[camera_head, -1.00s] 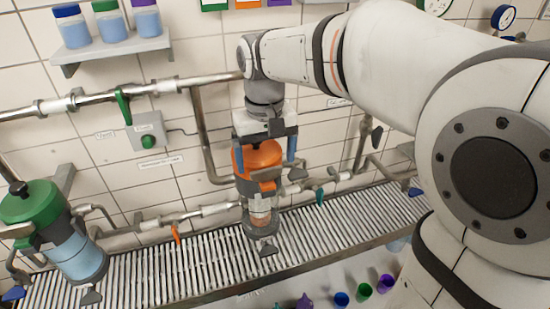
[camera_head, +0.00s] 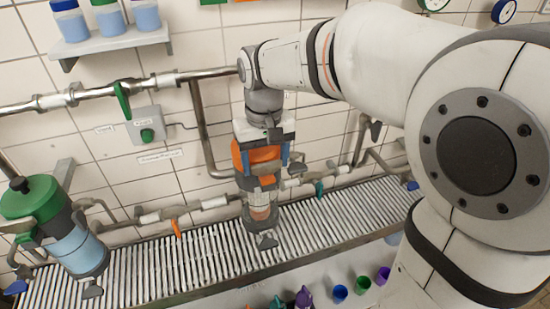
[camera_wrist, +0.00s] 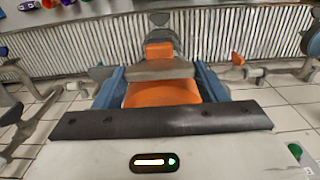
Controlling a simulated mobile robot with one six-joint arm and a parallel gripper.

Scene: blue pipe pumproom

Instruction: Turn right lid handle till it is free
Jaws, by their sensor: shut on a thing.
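The right vessel has an orange lid (camera_head: 242,158), a grey collar and a clear lower body (camera_head: 262,212). It stands at the tiled wall above the slatted grating. My gripper (camera_head: 267,160) is on top of this lid, pointing down.
A green-lidded vessel (camera_head: 42,205) with blue liquid stands at the left. Pipes with an orange valve lever (camera_head: 176,228) and a teal lever (camera_head: 319,189) flank the right vessel. A shelf (camera_head: 120,45) holds several jars. Small coloured cups stand below the grating.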

